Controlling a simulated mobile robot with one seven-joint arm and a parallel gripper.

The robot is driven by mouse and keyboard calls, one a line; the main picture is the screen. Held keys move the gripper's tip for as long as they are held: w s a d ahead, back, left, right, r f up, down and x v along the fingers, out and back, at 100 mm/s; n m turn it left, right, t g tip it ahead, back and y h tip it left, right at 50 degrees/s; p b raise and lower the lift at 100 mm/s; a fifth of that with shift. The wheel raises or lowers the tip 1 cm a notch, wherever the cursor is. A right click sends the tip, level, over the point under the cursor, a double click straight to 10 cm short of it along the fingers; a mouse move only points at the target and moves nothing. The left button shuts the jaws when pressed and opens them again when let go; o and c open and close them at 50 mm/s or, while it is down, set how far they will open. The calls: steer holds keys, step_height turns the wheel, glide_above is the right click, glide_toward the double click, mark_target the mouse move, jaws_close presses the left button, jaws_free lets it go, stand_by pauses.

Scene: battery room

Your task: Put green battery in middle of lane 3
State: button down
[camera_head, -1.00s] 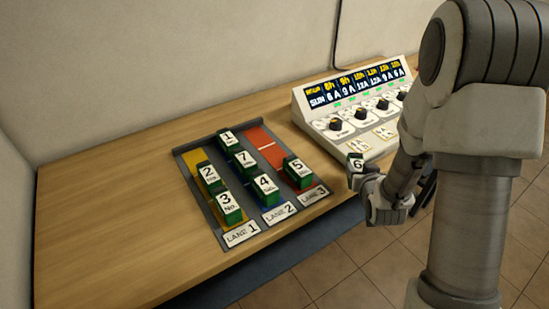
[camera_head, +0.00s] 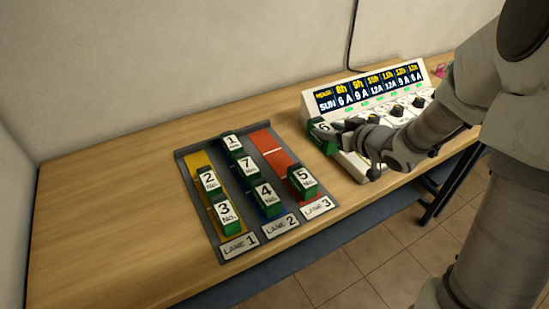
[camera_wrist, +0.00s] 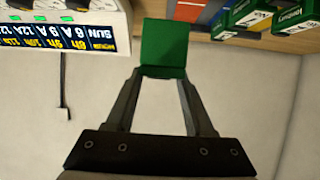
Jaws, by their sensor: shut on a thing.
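My gripper (camera_head: 340,127) is shut on a green battery with a white top marked 6 (camera_head: 322,132). It holds it at the left end of the control panel, right of the lane tray. In the wrist view the green battery (camera_wrist: 164,45) sits between the two fingertips. The tray (camera_head: 215,240) has three lanes. Lane 3 (camera_head: 266,142) is red; battery 5 (camera_head: 302,183) stands at its near end, and its middle and far parts are bare. Lane 1 holds batteries 2 (camera_head: 208,182) and 3 (camera_head: 228,216). Lane 2 holds batteries 1 (camera_head: 232,145), 7 (camera_head: 246,168) and 4 (camera_head: 266,198).
The white control panel (camera_head: 345,160) with a display and knobs stands right of the tray, close to my gripper. The wooden table (camera_head: 110,220) is clear left of the tray. A wall (camera_head: 150,60) rises behind.

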steer(key=shift+w+a+r+n, duration=0.2)
steer(key=shift+a+r+n, duration=0.05)
steer(key=shift+n, duration=0.05)
steer(key=shift+y, duration=0.3)
steer(key=w+a+f+b, duration=0.1)
steer(key=a+f, duration=0.2)
steer(key=w+a+f+b, duration=0.1)
steer(key=w+a+f, duration=0.1)
steer(key=a+f, duration=0.2)
steer(key=w+a+f+b, duration=0.1)
steer(key=a+f, duration=0.2)
steer(key=f, duration=0.1)
steer(key=shift+w+a, duration=0.3)
steer(key=shift+w, duration=0.1)
steer(key=shift+r, duration=0.15)
steer(key=shift+f+b, duration=0.45)
steer(key=shift+b, duration=0.2)
steer(key=shift+f, duration=0.2)
steer(key=shift+c, duration=1.4)
jaws_free()
steer(key=shift+s, duration=0.1)
